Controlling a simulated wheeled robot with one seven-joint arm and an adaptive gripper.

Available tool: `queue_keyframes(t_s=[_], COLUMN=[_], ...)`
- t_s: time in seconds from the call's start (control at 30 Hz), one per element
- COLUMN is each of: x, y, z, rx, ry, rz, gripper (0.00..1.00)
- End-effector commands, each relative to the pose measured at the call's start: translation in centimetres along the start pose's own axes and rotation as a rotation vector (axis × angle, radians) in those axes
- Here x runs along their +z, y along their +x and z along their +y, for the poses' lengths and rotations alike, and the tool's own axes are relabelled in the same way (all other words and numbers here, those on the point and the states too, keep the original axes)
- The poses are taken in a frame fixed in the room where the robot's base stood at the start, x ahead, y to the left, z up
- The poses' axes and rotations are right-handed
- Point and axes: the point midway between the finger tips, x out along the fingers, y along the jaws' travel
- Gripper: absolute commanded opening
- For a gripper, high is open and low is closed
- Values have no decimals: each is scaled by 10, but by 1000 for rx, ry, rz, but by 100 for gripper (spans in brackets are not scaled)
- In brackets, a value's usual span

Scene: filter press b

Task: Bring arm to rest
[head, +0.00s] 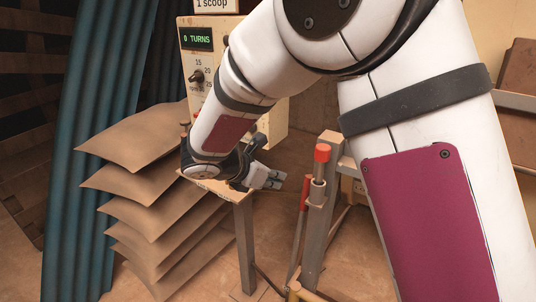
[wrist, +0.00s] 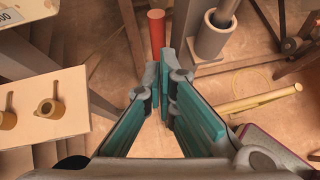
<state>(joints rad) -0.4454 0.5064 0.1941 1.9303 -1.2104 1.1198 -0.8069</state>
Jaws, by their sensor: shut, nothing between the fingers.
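My gripper (head: 274,180) is at the end of my white and maroon arm, which reaches across the middle of the head view. In the wrist view my gripper (wrist: 164,82) points away from the camera, its teal-padded fingers converging at the tips. The fingers are shut with nothing between them. In the head view the gripper hangs beside a small wooden-topped stand, left of a red-capped post. My arm hides part of the cream control box and the stand top.
A cream control box (head: 205,61) reads "0 TURNS". Brown sheets (head: 140,143) are stacked at the left before teal curtains (head: 83,130). A red handle (wrist: 157,32) and a grey cylinder (wrist: 213,38) stand near the fingertips. A pale board (wrist: 42,108) holds small brass-coloured cups.

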Motion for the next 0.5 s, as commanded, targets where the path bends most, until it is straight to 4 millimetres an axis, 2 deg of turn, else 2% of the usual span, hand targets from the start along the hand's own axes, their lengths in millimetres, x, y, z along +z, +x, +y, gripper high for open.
queue_keyframes(t_s=[0.17,0.23,0.37,0.5], x=[45,62,81,90], y=[-14,-23,-40,-60], z=[-58,-88,-143,-198], rx=[-85,-128,-209,-291], ry=[267,411,682,976], rz=[58,92,156,226], gripper=[0,0,0,0])
